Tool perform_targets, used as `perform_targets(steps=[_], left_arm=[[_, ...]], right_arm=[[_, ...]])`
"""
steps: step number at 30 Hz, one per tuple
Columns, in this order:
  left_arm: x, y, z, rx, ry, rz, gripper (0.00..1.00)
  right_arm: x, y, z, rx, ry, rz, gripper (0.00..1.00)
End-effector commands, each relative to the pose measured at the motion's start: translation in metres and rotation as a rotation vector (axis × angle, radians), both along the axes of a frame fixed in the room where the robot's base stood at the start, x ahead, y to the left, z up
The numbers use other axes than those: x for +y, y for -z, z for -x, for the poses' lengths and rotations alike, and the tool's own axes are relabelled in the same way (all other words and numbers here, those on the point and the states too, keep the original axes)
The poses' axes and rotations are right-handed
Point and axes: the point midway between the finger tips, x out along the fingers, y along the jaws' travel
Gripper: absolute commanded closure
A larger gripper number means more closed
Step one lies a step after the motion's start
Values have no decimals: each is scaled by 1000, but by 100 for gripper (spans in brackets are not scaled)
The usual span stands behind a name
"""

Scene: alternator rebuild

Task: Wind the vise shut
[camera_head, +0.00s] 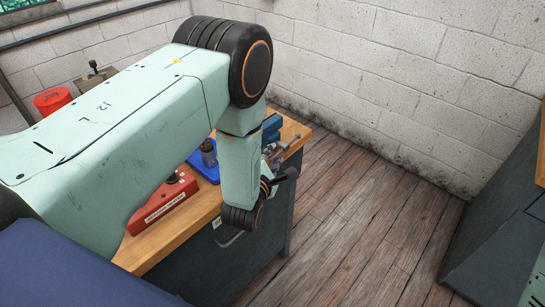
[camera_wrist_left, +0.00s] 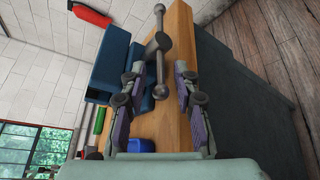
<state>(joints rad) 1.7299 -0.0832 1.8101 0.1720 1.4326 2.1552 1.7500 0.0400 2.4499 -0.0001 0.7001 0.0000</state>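The blue vise (camera_head: 271,127) sits at the far end of the wooden bench, partly hidden behind my left arm. In the left wrist view the vise (camera_wrist_left: 112,62) is at the upper left. Its grey handle bar (camera_wrist_left: 159,50) runs up and down the picture, with a rounded knob at each end and the screw hub at mid-length. My left gripper (camera_head: 283,178) is beside the vise. In the left wrist view its fingers (camera_wrist_left: 160,76) are spread, with the lower end of the bar between them in the picture. I cannot tell whether they touch it. My right gripper is not in view.
The wooden bench top (camera_head: 163,241) holds a red labelled block (camera_head: 160,204) and a blue tray (camera_head: 205,166) with a dark round part on it. A red container (camera_head: 52,101) stands at the far left. The plank floor (camera_head: 365,215) right of the bench is clear.

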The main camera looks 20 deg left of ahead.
Motion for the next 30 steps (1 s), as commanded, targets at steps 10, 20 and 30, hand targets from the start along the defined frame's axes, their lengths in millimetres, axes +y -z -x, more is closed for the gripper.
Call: perform_targets(steps=[10,20,30], left_arm=[[1,0,0,1,1,0,82],[1,0,0,1,0,0,100],[1,-1,0,8,1,-2,100]], right_arm=[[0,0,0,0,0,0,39],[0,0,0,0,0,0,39],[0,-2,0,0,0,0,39]])
